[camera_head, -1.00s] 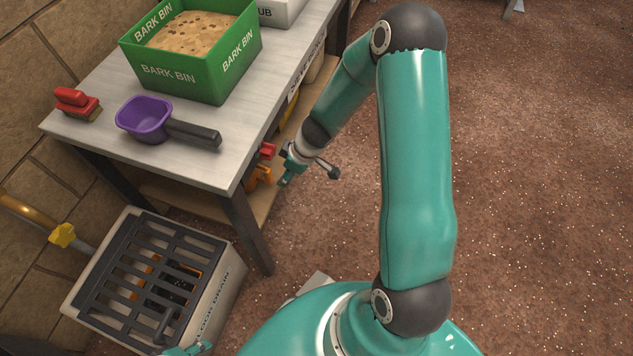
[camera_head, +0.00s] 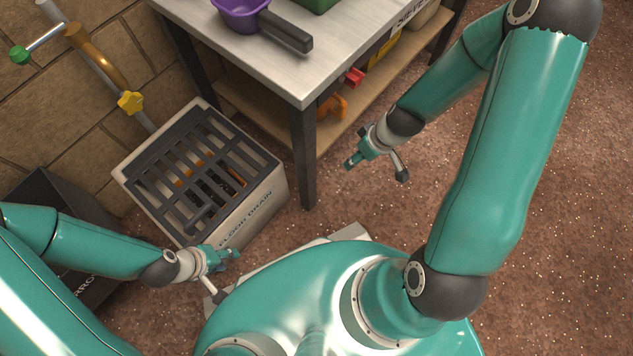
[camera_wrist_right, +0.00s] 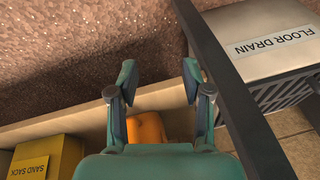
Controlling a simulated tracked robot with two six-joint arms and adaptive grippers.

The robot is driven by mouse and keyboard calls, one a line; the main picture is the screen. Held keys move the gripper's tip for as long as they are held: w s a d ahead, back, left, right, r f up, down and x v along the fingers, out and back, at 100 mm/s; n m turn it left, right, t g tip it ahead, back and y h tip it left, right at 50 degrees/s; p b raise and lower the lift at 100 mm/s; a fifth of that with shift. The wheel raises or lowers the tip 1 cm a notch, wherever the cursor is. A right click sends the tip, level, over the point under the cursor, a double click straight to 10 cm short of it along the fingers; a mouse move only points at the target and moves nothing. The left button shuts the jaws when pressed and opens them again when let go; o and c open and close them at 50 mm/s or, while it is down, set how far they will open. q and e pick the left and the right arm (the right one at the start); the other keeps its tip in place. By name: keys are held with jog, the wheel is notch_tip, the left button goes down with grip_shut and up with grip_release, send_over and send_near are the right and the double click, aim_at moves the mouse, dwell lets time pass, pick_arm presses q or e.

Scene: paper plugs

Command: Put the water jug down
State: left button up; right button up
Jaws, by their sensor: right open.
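I cannot make out a water jug in either view. In the head view my left gripper (camera_head: 226,259) is low at the front edge of the floor drain box (camera_head: 262,205). I see nothing clearly held in it, and its jaw gap is too small to judge. My right gripper (camera_head: 357,150) is beside the table's lower shelf, to the right of the near table leg. In the right wrist view its two fingers (camera_wrist_right: 157,85) are spread apart with nothing between them. An orange object (camera_wrist_right: 147,128) lies beyond them on the shelf; it also shows in the head view (camera_head: 333,107).
A purple scoop (camera_head: 240,12) with a dark handle lies on the table (camera_head: 300,75). A yellow sand sack box (camera_wrist_right: 48,157) stands on the shelf. A pipe with a yellow valve (camera_head: 131,103) runs along the wall. Speckled floor (camera_head: 590,230) is open at right.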

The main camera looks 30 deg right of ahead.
jog(key=s+a+f+m+g, duration=0.1)
jog(key=s+a+f+m, duration=0.1)
jog(key=a, duration=0.6)
jog(key=s+a+f+m+y, duration=0.1)
jog(key=s+a+f+m, duration=0.1)
jog(key=s+a+f, duration=0.2)
jog(key=a+f, duration=0.1)
jog(key=a, duration=0.2)
jog(key=shift+s+a+g+y, duration=0.2)
jog(key=shift+a+g+y, duration=0.1)
jog(key=shift+a+g, duration=0.1)
notch_tip(320, 180, up, 38)
jog(key=p, duration=3.7)
jog(key=shift+f+p, duration=0.2)
jog(key=shift+p, duration=0.1)
jog(key=shift+f, duration=0.15)
jog(key=shift+c, duration=0.7)
pick_arm(q)
notch_tip(320, 180, up, 37)
